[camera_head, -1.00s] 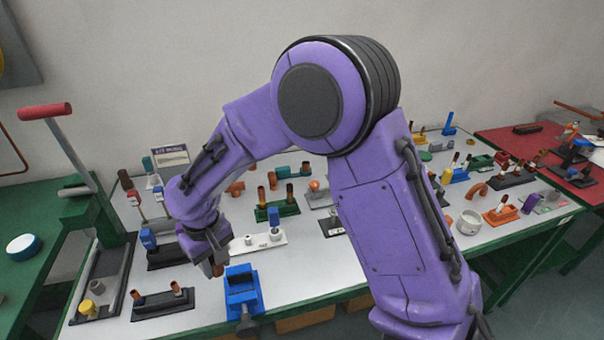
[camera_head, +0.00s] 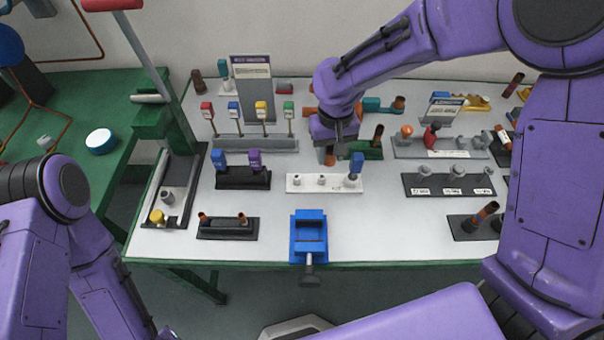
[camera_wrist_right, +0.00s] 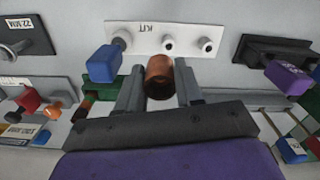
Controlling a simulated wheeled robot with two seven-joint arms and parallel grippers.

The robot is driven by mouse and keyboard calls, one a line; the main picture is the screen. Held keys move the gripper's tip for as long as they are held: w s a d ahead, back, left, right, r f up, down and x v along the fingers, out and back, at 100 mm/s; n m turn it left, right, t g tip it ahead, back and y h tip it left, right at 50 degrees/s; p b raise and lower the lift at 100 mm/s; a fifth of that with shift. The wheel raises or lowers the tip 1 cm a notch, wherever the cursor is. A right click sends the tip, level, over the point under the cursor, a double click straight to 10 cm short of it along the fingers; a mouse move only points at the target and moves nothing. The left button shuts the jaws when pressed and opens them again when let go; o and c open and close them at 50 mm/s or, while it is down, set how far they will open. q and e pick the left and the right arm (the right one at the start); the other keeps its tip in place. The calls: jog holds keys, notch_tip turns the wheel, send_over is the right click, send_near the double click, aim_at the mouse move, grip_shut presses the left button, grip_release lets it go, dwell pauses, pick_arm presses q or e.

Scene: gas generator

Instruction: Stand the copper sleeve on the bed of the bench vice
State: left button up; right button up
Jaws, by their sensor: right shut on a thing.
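The copper sleeve (camera_wrist_right: 158,72) is between the two grey fingers of my right gripper (camera_wrist_right: 159,88) in the right wrist view, its dark open end towards the camera. In the head view my right gripper (camera_head: 333,152) points down just behind the white KIT plate (camera_head: 300,185), with a bit of the sleeve (camera_head: 330,160) showing under it. The blue bench vice (camera_head: 309,220) stands at the table's front edge, well in front of the gripper, its bed empty. My left arm shows at the lower left, but its gripper is out of view.
A black stand with two copper-topped pegs (camera_head: 228,229) lies left of the vice. A black base with blue and purple tags (camera_head: 243,179) is behind it. A green stand (camera_head: 372,150) is right of the gripper. White table surface between KIT plate and vice is clear.

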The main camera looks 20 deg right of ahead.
jog(key=s+a+r+m+p, duration=0.2)
jog(key=s+a+m+p, duration=0.25)
jog(key=s+p, duration=0.2)
jog(key=s+a+r+m+p, duration=0.2)
jog(key=s+a+m+p, duration=0.25)
jog(key=s, duration=0.35)
jog(key=shift+n, duration=0.3)
jog(key=f, duration=0.1)
jog(key=f+b, duration=0.1)
jog(key=f, duration=0.2)
jog(key=shift+w+f, duration=0.35)
jog(key=shift+w+f+b, duration=0.1)
jog(key=shift+f+b, duration=0.3)
jog(key=shift+s+r, duration=0.1)
jog(key=shift+s, duration=0.1)
jog(key=shift+w, duration=0.1)
